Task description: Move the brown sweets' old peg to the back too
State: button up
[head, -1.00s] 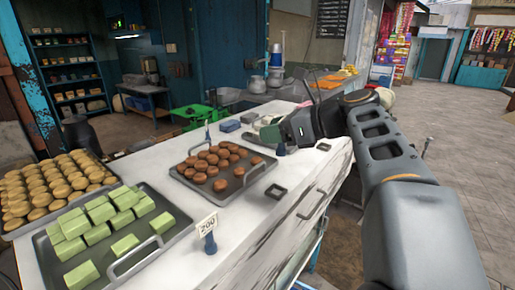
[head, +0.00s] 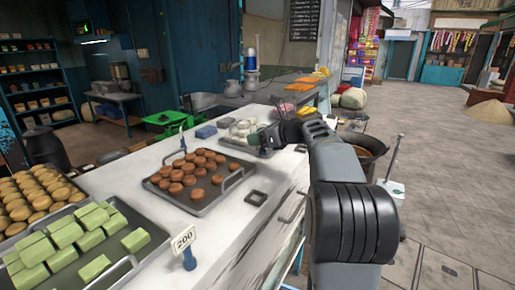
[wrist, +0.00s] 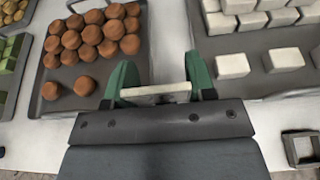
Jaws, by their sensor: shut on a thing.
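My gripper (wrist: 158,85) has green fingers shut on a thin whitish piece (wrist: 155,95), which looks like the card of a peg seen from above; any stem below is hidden. In the head view my gripper (head: 263,140) is over the counter, between the tray of brown sweets (head: 204,206) and the tray of white sweets behind it. A small blue peg (head: 183,142) stands at the back edge of the brown sweets' tray. Another blue peg with a "200" card (head: 185,243) stands at the front, between the green and brown sweets.
The tray of white sweets (wrist: 250,85) is close on the right in the wrist view. A dark square holder (head: 256,198) lies on the white counter (head: 225,225); another (wrist: 302,148) shows in the wrist view. Green sweets (head: 65,235) are at the left.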

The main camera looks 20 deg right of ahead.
jog(key=f, duration=0.1)
jog(key=w+f, duration=0.1)
jog(key=f, duration=0.1)
jog(key=shift+d, duration=0.2)
jog(key=shift+f, duration=0.65)
jog(key=shift+f, duration=0.15)
jog(key=o, duration=0.9)
